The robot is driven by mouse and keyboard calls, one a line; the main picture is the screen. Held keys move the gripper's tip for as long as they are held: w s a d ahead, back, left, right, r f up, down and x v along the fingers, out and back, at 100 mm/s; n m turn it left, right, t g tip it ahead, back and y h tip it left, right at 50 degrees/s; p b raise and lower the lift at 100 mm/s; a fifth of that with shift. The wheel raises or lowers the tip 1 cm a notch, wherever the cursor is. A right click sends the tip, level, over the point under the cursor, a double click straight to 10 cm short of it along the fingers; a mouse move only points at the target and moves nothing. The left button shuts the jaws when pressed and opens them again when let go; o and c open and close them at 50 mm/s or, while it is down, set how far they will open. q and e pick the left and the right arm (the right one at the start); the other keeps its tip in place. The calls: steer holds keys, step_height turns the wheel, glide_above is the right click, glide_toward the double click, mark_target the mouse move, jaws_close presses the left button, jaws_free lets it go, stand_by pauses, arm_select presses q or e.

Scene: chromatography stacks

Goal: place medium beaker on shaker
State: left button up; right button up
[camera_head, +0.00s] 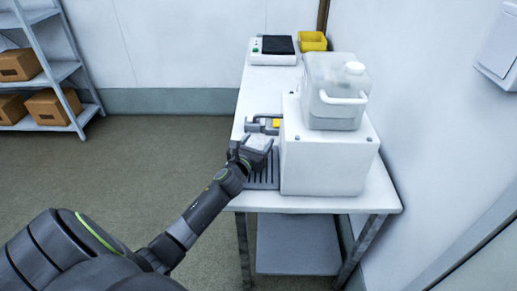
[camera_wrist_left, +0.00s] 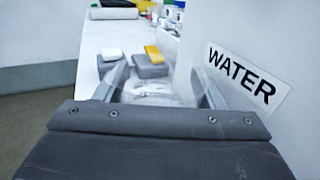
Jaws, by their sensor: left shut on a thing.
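My left gripper (camera_head: 257,147) is at the water dispenser's front, above its drip tray. In the left wrist view its two fingers (camera_wrist_left: 158,88) are on either side of a clear beaker (camera_wrist_left: 155,95), and they are shut on it. The beaker looks like a small pale shape in the head view (camera_head: 260,142), partly hidden by the gripper. The shaker (camera_head: 273,58), a white box with a black top, stands at the table's far end. Its dark top also shows in the left wrist view (camera_wrist_left: 114,13). My right gripper is not in view.
The white water dispenser (camera_head: 322,162) carries a clear tank (camera_head: 336,88). Its grey tap (camera_head: 262,125) with a yellow part juts out just beyond my gripper. A yellow bin (camera_head: 313,41) is beside the shaker. The white table (camera_head: 262,85) is clear between tap and shaker.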

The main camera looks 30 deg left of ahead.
arm_select(q)
steer(key=shift+w+d+f, duration=0.1)
steer(key=shift+d+f, duration=0.1)
steer(key=shift+f, duration=0.15)
steer(key=shift+f, duration=0.2)
steer(key=o, duration=1.2)
steer(key=shift+o, duration=0.2)
